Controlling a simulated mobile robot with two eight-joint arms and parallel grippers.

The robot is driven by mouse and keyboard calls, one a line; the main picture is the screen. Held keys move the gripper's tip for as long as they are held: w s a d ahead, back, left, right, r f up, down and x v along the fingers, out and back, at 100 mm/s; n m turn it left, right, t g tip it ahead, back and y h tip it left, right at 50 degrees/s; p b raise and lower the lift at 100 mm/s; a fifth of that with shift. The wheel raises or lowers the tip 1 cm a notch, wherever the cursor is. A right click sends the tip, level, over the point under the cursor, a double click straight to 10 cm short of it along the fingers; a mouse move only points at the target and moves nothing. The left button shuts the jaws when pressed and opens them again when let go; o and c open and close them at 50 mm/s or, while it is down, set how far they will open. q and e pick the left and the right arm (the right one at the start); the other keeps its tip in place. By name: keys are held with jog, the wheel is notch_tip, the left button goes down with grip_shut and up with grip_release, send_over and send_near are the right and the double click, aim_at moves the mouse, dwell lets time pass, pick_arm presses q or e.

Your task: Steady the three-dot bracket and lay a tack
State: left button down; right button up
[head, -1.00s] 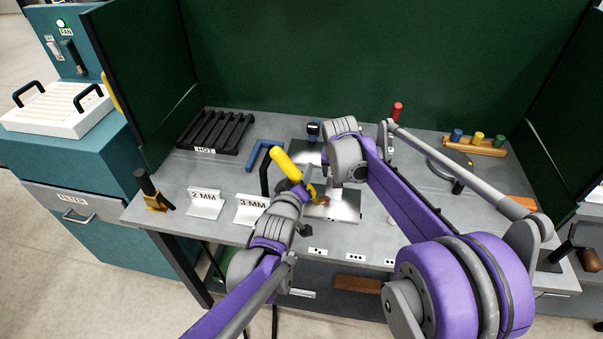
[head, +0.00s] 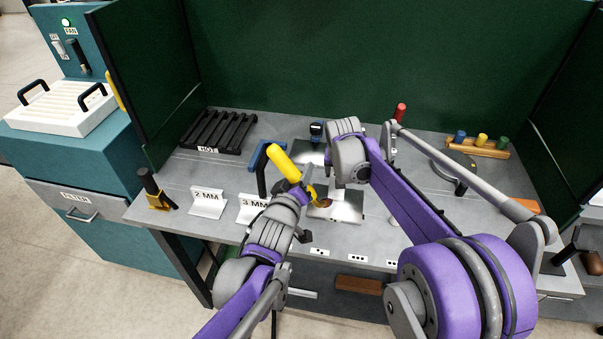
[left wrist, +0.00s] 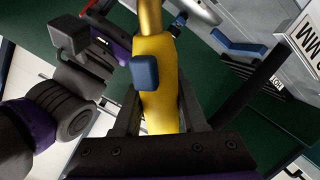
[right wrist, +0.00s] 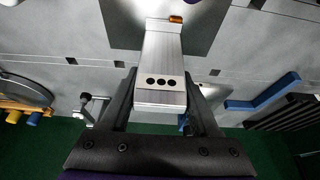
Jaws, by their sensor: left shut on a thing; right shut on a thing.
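The three-dot bracket (right wrist: 160,84) is a bright metal piece with three black dots on its near face. My right gripper (right wrist: 160,105) is shut on it, one finger on each side. In the head view my right arm hides most of the grip. A yellow torch (head: 286,163) with a blue trigger (left wrist: 145,73) is in my left gripper (left wrist: 157,118), which is shut on its handle. The torch's neck points down toward the metal plate (head: 347,208). A small copper-coloured tip (right wrist: 175,18) shows by the bracket's far end; contact cannot be told.
A black rack marked HOT (head: 213,131) stands at the back left. Stands marked 2 MM (head: 207,202) and 3 MM (head: 252,209) line the front left. A blue angle piece (right wrist: 262,93) lies near the plate. Green screens (head: 350,60) close the back and sides.

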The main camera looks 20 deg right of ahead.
jog(key=o, duration=1.4)
jog(key=shift+c, duration=0.2)
jog(key=shift+r, duration=0.1)
jog(key=v, duration=1.1)
jog(key=shift+r, duration=0.35)
jog(key=shift+s+a+f, duration=0.1)
jog(key=shift+s, duration=0.1)
